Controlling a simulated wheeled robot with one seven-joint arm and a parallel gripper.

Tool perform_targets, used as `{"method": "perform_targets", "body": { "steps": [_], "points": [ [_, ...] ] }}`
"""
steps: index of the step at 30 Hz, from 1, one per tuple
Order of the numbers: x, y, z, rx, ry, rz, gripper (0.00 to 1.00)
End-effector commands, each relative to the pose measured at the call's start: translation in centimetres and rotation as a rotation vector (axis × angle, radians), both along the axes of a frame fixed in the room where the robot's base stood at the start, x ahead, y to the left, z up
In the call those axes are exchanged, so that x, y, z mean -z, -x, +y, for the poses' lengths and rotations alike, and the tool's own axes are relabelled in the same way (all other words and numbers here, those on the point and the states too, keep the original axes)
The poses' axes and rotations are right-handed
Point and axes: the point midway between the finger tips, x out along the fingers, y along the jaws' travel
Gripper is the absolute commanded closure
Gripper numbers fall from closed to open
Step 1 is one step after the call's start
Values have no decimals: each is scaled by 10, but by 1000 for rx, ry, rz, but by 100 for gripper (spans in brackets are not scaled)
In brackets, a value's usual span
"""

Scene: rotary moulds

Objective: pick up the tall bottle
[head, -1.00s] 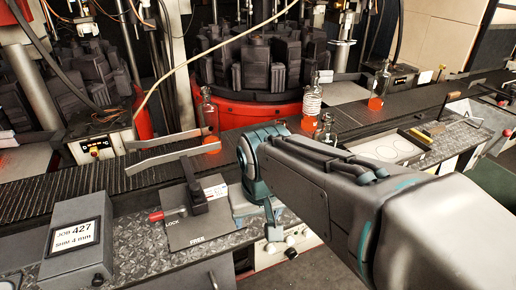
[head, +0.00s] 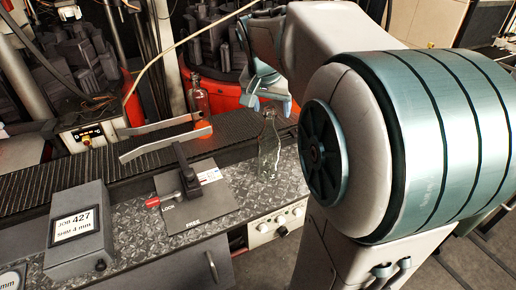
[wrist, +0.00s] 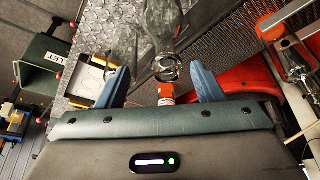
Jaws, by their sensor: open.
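A tall clear glass bottle (head: 270,150) stands upright on the patterned metal counter in the head view. My gripper (head: 268,106) is open above its neck, with the blue fingers pointing down. In the wrist view the bottle (wrist: 162,28) shows with its round mouth ring toward me, between the two open fingers of my gripper (wrist: 160,70). Nothing is held. A fainter clear glass shape (wrist: 121,47) stands beside it, nearer the left finger.
A glowing orange-based bottle (head: 200,105) stands on the dark conveyor (head: 60,178), near metal guide rails (head: 165,148). A black clamp (head: 184,170) on a plate and a job display box (head: 78,228) are left on the counter. Red mould machines stand behind.

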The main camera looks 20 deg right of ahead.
Motion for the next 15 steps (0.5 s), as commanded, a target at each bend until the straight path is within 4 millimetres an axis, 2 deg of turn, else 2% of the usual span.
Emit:
{"method": "perform_targets", "body": {
  "steps": [3, 9, 15],
  "points": [
    [14, -4, -4, 0, -1, 2, 39],
    [26, -9, -6, -1, 0, 1, 39],
    [55, -19, -8, 0, -1, 3, 39]
  ]
}}
